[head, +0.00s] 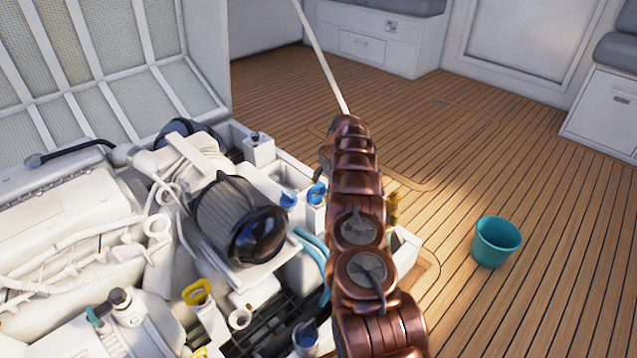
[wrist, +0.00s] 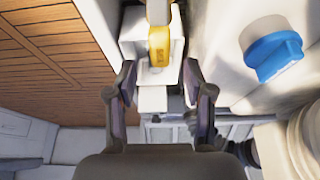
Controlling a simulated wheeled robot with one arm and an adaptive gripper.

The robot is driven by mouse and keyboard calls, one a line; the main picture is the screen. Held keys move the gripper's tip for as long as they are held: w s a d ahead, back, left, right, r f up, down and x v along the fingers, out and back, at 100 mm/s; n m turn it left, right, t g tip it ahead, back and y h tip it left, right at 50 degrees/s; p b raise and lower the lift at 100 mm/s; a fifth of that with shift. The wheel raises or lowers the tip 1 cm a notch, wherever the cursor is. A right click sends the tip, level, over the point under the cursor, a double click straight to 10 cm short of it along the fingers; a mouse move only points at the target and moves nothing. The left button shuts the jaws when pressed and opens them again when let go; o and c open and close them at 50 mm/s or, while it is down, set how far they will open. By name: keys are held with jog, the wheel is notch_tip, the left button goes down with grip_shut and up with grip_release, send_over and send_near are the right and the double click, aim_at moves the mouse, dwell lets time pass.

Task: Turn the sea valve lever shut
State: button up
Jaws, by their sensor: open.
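The sea valve lever, a yellow handle with small dark lettering (wrist: 159,46), shows at the top middle of the wrist view, in a white box-like fitting (wrist: 133,48). My gripper (wrist: 160,68) is open, with one dark finger on each side of the lever's line. The lever's near end lies roughly between the fingertips, with a gap on both sides; I cannot tell the depth. In the head view my copper-coloured arm reaches over the hatch and hides the gripper. A small yellow-brown bit (head: 393,208) shows beside my arm; I cannot tell if it is the lever.
A blue cap (wrist: 272,54) sits right of the lever in the wrist view. The white engine (head: 70,215) with a dark round filter (head: 255,235) and a yellow handle (head: 198,291) fills the hatch, left of my arm. A teal bucket (head: 496,242) stands on open wooden deck.

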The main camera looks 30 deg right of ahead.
jog(key=shift+b+x, duration=0.65)
jog(key=shift+x, duration=1.65)
jog(key=shift+w, duration=0.1)
grip_shut()
